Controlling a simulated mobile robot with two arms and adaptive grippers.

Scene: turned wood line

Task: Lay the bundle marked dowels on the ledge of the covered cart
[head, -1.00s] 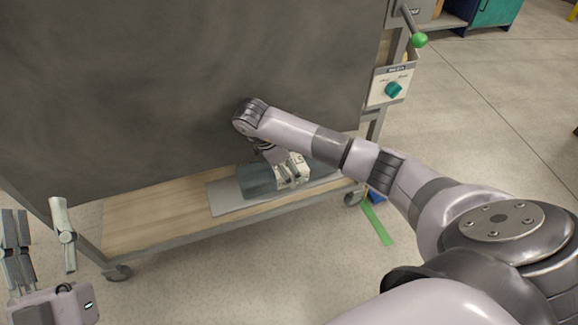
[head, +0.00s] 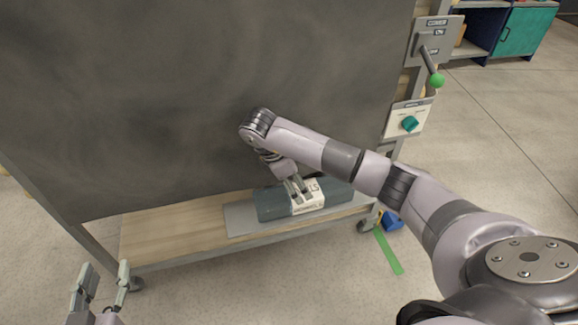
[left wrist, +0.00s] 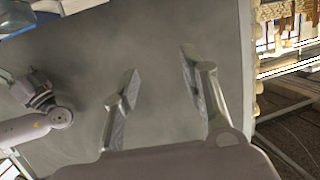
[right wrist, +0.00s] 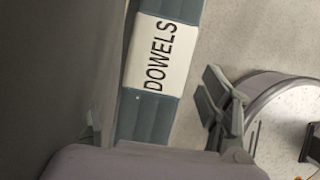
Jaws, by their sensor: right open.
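The dowels bundle (head: 275,203) is a blue-grey wrapped roll with a white label. It lies on a grey mat (head: 240,219) on the wooden ledge (head: 170,232) of the covered cart (head: 200,90). Its label (right wrist: 160,55) reads DOWELS in the right wrist view. My right gripper (head: 299,195) is just above the bundle at its label, open; the fingers (right wrist: 160,120) show either side of the bundle in the right wrist view. My left gripper (head: 103,285) is open and empty at the lower left, and its fingers (left wrist: 158,88) point toward the dark cover in the left wrist view.
A panel with a green-tipped lever (head: 436,80) and a box with a teal knob (head: 410,124) are on the cart's right post. A blue object (head: 392,221) and a green floor strip (head: 388,250) lie by the right wheel. The ledge's left part is bare.

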